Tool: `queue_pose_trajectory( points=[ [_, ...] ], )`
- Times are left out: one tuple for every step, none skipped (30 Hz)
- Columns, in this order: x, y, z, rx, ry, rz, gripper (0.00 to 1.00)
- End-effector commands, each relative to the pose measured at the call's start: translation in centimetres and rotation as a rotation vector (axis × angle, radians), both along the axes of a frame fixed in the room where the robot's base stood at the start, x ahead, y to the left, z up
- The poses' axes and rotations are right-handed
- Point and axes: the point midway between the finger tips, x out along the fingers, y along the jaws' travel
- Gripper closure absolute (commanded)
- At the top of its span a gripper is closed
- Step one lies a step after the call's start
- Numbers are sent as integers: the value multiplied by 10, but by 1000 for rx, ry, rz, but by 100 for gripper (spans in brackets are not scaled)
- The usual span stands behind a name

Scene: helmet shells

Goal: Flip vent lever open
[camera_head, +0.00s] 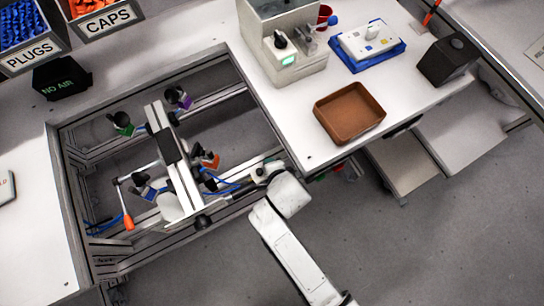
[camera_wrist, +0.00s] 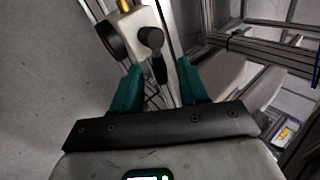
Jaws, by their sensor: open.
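In the wrist view a short black lever (camera_wrist: 157,64) with a round knob top stands on a white block (camera_wrist: 135,25), which carries a dark round knob on its left side and a yellow piece on top. I take this black lever to be the vent lever. My gripper (camera_wrist: 159,70) is open, its two teal fingers on either side of the lever's lower part. I cannot tell whether either finger touches it. In the head view my white wrist reaches the right rail of the frame, and my fingers are not clearly seen there.
An aluminium frame (camera_head: 88,158) with rails, blue hoses and an orange-tipped handle (camera_head: 128,222) fills the bench opening. A black NO AIR box (camera_head: 62,78) stands left. A brown tray (camera_head: 349,110) and a grey machine (camera_head: 287,58) sit on the white bench, right.

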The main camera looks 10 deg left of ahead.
Motion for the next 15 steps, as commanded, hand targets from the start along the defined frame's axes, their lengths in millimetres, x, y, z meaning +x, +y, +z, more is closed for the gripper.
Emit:
queue_pose_trajectory(
  points=[
    [-2,-1,2,1,-1,-1,57],
    [-3,-2,3,1,-1,-1,57],
    [-5,-3,6,1,-1,-1,57],
    [-8,-4,7,0,1,0,57],
    [-14,-7,5,-2,2,1,57],
    [-22,-11,5,-2,4,0,57],
    [-27,-13,5,-2,4,0,57],
    [-33,-16,5,-1,3,1,57],
    [-41,-20,5,-2,4,0,57],
    [-46,-22,5,-1,3,0,57],
    [-52,-25,5,-2,2,-1,57],
    [-60,-29,5,-2,4,0,57],
    [-65,-31,6,0,3,0,57],
    [-71,-34,5,-2,4,0,57],
    [-77,-37,6,-1,3,-1,57]
  ],
)
